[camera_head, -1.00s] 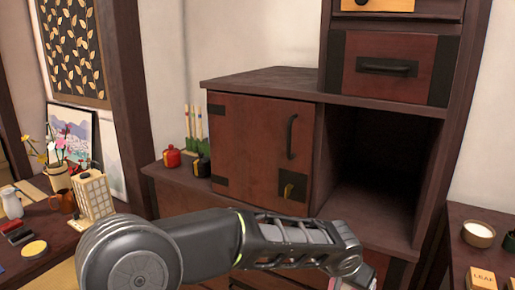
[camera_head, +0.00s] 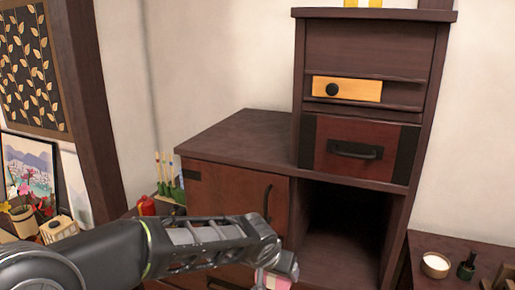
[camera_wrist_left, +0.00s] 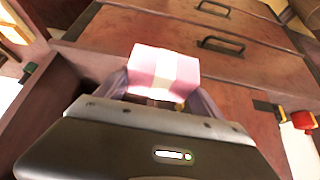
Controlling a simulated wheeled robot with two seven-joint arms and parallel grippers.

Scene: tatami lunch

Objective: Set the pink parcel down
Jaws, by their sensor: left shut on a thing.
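The pink parcel (camera_wrist_left: 150,68), a small box with a pale band, is held in my left gripper (camera_wrist_left: 160,92). In the left wrist view its fingers press on both sides of it. In the head view the parcel (camera_head: 272,279) shows at the bottom edge below the left gripper (camera_head: 284,268), in front of the dark cabinet (camera_head: 240,135). The gripper's fingers are mostly hidden there. I cannot tell from the pictures whether the parcel touches a surface. My right gripper is not in view.
An open dark compartment (camera_head: 345,222) is right of the closed red door (camera_head: 225,190). Above it are a red drawer (camera_head: 350,165) and an orange drawer (camera_head: 346,90). A side table at right holds a white candle bowl (camera_head: 435,265) and a dark bottle (camera_head: 467,267).

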